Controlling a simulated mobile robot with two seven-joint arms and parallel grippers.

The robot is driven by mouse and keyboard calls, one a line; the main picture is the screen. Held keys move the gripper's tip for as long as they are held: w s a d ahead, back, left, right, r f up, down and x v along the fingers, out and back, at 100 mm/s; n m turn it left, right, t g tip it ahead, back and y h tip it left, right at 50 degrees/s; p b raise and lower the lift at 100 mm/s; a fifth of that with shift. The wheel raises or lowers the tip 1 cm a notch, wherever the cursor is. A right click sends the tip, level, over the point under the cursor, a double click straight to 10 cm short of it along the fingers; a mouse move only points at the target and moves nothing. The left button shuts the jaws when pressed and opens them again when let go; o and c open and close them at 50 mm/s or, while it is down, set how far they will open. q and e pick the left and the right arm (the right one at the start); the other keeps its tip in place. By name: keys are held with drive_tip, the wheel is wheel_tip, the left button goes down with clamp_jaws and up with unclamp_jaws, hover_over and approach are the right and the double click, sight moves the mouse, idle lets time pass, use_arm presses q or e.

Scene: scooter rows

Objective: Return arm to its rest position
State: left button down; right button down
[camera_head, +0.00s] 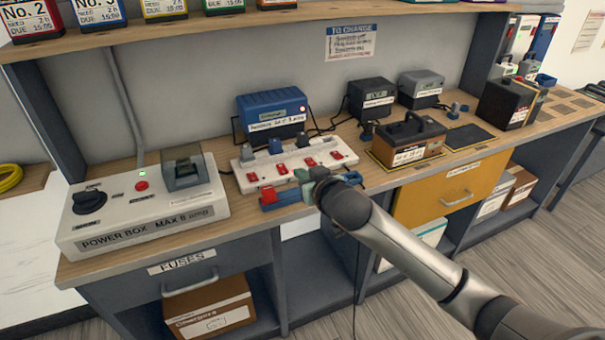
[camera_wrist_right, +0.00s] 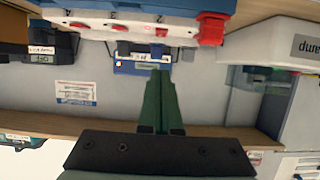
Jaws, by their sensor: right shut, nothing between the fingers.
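My right arm (camera_head: 400,255) comes in from the lower right and reaches to the front edge of the workbench. Its gripper (camera_head: 303,176) is at the near side of the white power strip (camera_head: 345,154), partly hidden behind my wrist. In the right wrist view, the gripper's green fingers (camera_wrist_right: 158,82) are together and hold nothing. They point toward the strip and the blue charger (camera_wrist_right: 133,66), which appear upside down there. I cannot tell whether the fingers touch the strip. My left gripper is not in view.
A power box (camera_head: 145,215) stands left of the strip. A blue charger (camera_head: 272,112) is behind the strip. A dark battery with a handle (camera_head: 409,138) and two smaller chargers stand to the right. A yellow drawer (camera_head: 447,188) is below. An upper shelf (camera_head: 250,20) spans the back.

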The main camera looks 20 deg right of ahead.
drive_tip(key=shift+f, duration=0.1)
idle(0.3)
